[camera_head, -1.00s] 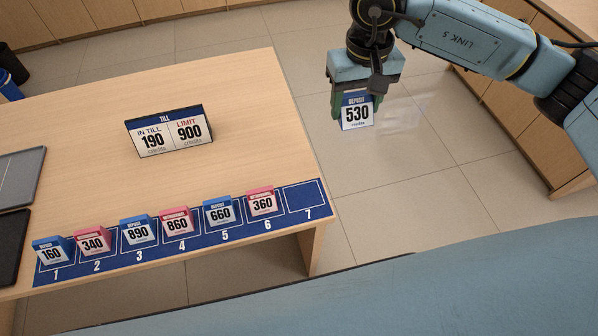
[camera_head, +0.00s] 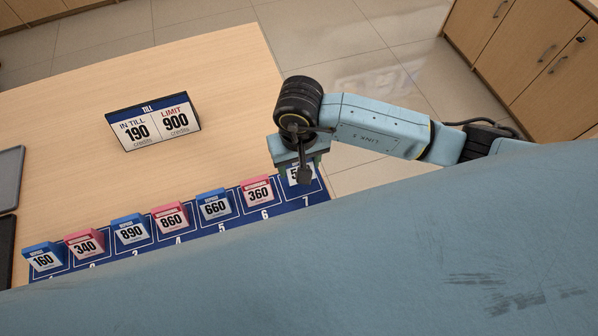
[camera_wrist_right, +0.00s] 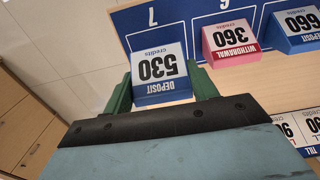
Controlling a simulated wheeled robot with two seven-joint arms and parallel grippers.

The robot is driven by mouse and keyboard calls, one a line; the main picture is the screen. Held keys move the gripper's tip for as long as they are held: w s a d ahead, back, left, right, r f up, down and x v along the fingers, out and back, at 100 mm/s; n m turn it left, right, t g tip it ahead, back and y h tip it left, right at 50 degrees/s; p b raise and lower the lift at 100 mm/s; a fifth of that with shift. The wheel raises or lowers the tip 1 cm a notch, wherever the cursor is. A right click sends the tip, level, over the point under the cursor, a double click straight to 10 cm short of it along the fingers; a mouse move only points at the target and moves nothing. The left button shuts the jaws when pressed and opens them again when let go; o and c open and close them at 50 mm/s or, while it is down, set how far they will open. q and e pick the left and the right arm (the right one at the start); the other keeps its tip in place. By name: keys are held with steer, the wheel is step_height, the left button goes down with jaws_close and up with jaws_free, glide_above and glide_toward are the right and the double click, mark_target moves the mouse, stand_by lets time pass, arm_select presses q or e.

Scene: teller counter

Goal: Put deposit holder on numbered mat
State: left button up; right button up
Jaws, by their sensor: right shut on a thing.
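The deposit holder (camera_wrist_right: 158,72) is a blue block with a white face reading 530 credits. My right gripper (camera_wrist_right: 158,85) is shut on it, with a green finger at each side. In the head view the holder (camera_head: 301,174) is mostly hidden behind my right gripper (camera_head: 303,166). It is at space 7, at the right end of the blue numbered mat (camera_head: 320,188). In the wrist view the mat (camera_wrist_right: 185,17) shows the 7 just beyond the holder. I cannot tell whether the holder touches the mat. My left gripper is not in view.
Several blue and pink holders stand on spaces 1 to 6; the pink 360 holder (camera_head: 257,194) is the nearest neighbour. A till sign (camera_head: 152,121), in till 190 and limit 900, stands behind the row. The table's (camera_head: 215,75) right edge is close to space 7.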

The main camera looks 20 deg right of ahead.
steer(key=shift+w+f+b, duration=0.1)
steer(key=shift+f+b, duration=0.25)
steer(key=shift+f, duration=2.1)
steer(key=o, duration=1)
step_height(320, 180, up, 12)
steer(key=shift+r+p, duration=0.2)
steer(key=shift+p, duration=0.35)
